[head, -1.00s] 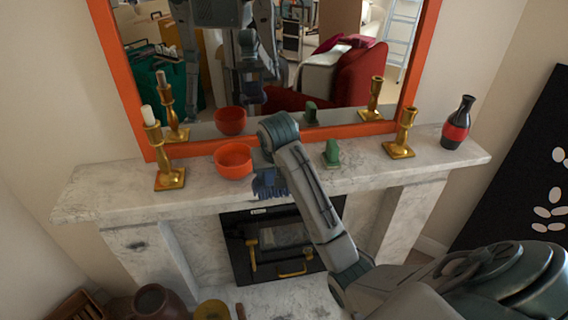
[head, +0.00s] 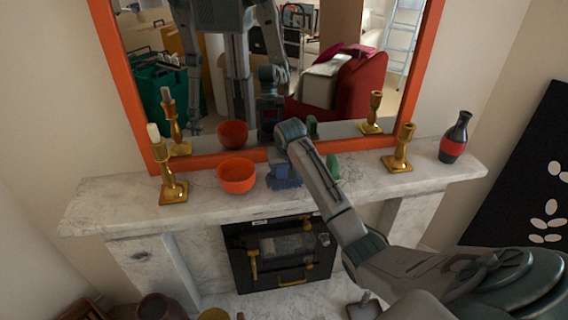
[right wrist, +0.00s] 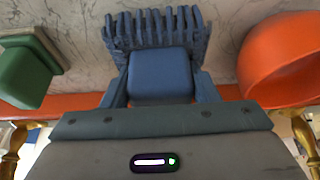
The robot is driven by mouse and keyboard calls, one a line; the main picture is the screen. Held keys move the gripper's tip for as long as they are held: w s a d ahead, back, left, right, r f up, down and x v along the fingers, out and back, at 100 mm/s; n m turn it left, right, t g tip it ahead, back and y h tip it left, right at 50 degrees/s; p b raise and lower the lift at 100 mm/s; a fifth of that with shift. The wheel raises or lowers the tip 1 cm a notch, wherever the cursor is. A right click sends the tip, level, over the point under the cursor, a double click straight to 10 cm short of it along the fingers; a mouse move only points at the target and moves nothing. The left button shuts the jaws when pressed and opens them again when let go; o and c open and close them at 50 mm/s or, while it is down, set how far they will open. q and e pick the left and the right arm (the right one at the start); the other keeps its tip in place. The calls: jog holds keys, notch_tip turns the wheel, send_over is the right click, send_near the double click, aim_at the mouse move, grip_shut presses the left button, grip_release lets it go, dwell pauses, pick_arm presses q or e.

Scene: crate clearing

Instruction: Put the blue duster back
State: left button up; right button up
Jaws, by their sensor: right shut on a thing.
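The blue duster (head: 284,180) is held in my right gripper (head: 282,166) over the marble mantel shelf (head: 210,204), between the orange bowl (head: 237,178) and the green ornament (head: 332,166). In the right wrist view, the duster's smooth blue body (right wrist: 160,73) sits between the two fingers (right wrist: 160,92), with its ragged bristles at the top of the picture. I cannot tell whether the bristles touch the marble. My left gripper is not seen directly.
Brass candlesticks (head: 170,180) (head: 400,152) stand left and right on the shelf, with a black and red vase (head: 456,138) at the right end. The orange-framed mirror (head: 215,160) rises behind. Bare marble lies between the ornament and the right candlestick. A black fireplace (head: 285,258) is below.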

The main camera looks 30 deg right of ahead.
jog(key=shift+f, duration=0.1)
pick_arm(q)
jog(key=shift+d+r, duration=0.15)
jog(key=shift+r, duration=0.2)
pick_arm(e)
jog(key=shift+f, duration=0.15)
jog(key=o, duration=1.1)
jog(key=shift+f, duration=0.15)
jog(key=b+v, duration=0.3)
jog(key=shift+s+a+r+b, duration=0.1)
jog(key=shift+r+b, duration=0.2)
jog(key=shift+r, duration=0.05)
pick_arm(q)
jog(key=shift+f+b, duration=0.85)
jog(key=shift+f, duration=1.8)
pick_arm(e)
jog(key=shift+v, duration=3.5)
